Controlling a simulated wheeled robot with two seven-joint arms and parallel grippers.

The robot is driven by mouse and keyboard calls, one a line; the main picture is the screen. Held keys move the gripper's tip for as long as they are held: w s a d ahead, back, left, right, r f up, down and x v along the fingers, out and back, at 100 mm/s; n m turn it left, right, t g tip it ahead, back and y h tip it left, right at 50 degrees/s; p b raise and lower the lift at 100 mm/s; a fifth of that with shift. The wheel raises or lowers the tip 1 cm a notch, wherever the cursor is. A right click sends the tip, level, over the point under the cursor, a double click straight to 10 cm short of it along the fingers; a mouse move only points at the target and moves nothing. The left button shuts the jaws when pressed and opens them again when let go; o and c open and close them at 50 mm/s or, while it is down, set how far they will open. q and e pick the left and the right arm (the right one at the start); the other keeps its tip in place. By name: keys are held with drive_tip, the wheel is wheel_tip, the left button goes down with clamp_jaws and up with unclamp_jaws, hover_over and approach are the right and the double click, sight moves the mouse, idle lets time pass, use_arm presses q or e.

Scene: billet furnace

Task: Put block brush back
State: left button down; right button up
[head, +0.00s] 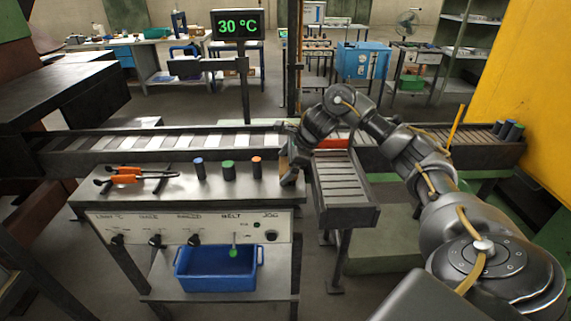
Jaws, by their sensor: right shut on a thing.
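My right gripper (291,180) reaches in from the right and points down at the right end of the control bench. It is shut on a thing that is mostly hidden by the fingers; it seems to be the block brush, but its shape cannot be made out. My left gripper is not in view. The grey bench top (140,190) carries orange-handled tongs (127,175) at its left. A blue cylinder (199,168), a green cylinder (228,171) and an orange-topped cylinder (256,167) stand upright to the left of my right gripper.
A roller conveyor (200,141) runs behind the bench. A short roller branch (340,180) comes forward beside my gripper, with a red-orange piece (333,143) at its far end. A blue bin (218,270) sits on the lower shelf. A display (238,25) reads 30 °C.

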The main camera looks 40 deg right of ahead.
drive_tip(key=shift+f, duration=0.2)
drive_tip(key=o, duration=0.9)
drive_tip(key=shift+o, duration=0.2)
drive_tip(key=shift+r, duration=0.25)
drive_tip(key=p+v, duration=0.2)
drive_tip(key=v, duration=1)
drive_tip(key=shift+w+a, duration=0.15)
